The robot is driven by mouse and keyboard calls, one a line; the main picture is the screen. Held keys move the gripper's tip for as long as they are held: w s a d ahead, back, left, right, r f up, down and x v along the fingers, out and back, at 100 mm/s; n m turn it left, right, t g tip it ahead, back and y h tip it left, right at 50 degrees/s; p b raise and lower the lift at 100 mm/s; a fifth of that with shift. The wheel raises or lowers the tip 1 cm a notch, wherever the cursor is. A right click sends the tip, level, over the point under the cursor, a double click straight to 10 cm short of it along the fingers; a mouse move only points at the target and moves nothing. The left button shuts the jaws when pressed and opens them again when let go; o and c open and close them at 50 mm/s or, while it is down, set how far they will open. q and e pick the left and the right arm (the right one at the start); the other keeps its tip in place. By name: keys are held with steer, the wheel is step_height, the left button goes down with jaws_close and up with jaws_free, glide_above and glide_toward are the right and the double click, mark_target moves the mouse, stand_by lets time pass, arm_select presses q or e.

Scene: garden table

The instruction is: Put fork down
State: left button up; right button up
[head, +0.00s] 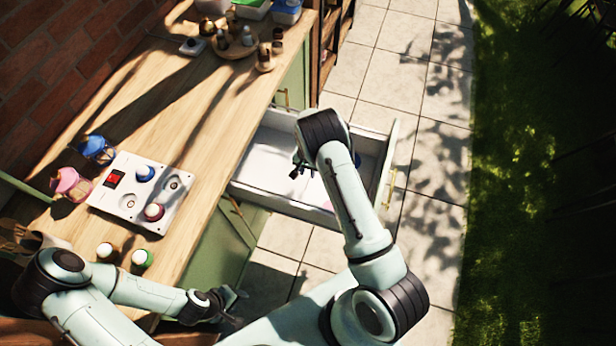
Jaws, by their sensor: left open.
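I cannot make out a fork in the head view. My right gripper (300,169) is over the open drawer (262,152), near its middle. It is small and partly hidden by my own forearm, so I cannot tell whether its fingers are shut or hold anything. The drawer is pulled out of the green cabinet and has a pale inside; a bluish patch and a pinkish patch show in it, partly covered by my arm. My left gripper (236,304) is open near the lower middle, in front of the cabinet and away from the drawer.
The wooden counter (200,95) holds a white panel (126,205) with coloured knobs, a blue jar (97,149), a pink jar (70,184) and small bottles. A round wooden tray (238,47) with bottles stands at the back. Paving (430,160) lies right of the drawer.

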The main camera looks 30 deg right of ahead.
step_height(320, 180, up, 6)
steer(key=shift+f, duration=0.1)
steer(key=shift+a, duration=0.1)
stand_by(0.5)
